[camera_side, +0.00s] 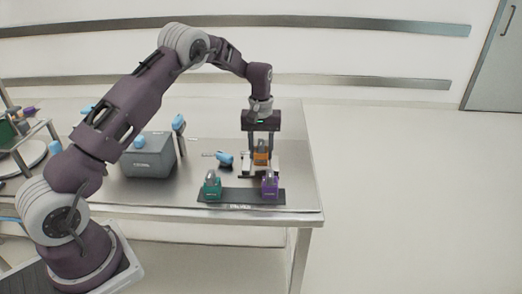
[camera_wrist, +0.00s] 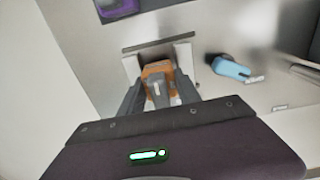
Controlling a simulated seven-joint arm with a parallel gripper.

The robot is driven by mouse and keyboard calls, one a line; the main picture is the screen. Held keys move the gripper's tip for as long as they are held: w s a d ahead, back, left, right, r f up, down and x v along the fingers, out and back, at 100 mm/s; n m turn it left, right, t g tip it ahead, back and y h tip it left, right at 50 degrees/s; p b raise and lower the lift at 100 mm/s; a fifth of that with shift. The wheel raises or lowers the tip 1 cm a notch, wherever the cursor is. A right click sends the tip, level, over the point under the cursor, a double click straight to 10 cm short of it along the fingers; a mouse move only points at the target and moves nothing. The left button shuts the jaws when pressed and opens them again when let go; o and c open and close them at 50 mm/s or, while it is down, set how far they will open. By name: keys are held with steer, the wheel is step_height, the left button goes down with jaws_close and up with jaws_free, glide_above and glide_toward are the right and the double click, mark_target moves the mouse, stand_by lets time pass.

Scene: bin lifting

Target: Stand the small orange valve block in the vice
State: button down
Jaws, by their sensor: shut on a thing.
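The orange valve block (camera_side: 261,157) is between the fingers of my gripper (camera_side: 261,150), near the right end of the table. In the wrist view the block (camera_wrist: 157,70) shows with a grey upper part, with one dark finger of my gripper (camera_wrist: 160,95) on each side. The vice (camera_side: 247,168) has pale jaws. In the wrist view the block lies between the two vice jaws (camera_wrist: 184,58). In the side view it appears upright, at or just above jaw height. Whether its base touches the vice floor is hidden.
A dark tray (camera_side: 240,195) in front holds a green block (camera_side: 212,186) and a purple block (camera_side: 270,184). A grey bin (camera_side: 148,160) stands further left. The table's right edge is close.

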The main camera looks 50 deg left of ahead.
mark_target(261, 141)
steer(key=shift+f, duration=0.15)
stand_by(0.3)
steer(key=shift+f, duration=0.35)
steer(key=shift+s+f, duration=0.1)
steer(key=shift+f, duration=0.55)
stand_by(0.7)
steer(key=c, duration=0.8)
jaws_free()
steer(key=c, duration=0.4)
steer(key=shift+o, duration=1.9)
steer(key=shift+r, duration=4.1)
